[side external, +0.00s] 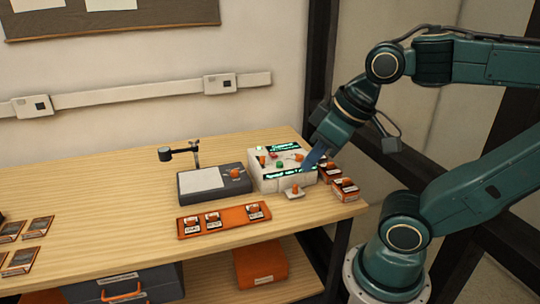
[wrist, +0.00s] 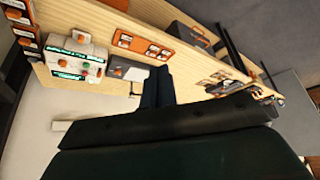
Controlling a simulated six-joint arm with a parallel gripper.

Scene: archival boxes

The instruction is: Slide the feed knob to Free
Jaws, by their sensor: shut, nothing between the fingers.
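A white control box (side external: 270,184) stands on the bench with green-lit displays, orange knobs and red and green buttons. It also shows at the upper left of the wrist view (wrist: 98,52). Its lettering is too small to read, so I cannot tell which orange knob is the feed knob or where Free is marked. My gripper (side external: 312,163) is shut and empty, and overlaps the box's right side in the side view. In the wrist view my blue fingers (wrist: 158,84) point away from the box, which lies left of them.
A grey device with a white plate (side external: 200,180) stands left of the box. An orange tray (side external: 228,222) with several small labelled pieces lies in front. A small white block with an orange knob (side external: 295,194) and orange-white boxes (side external: 345,190) sit near the bench's right end.

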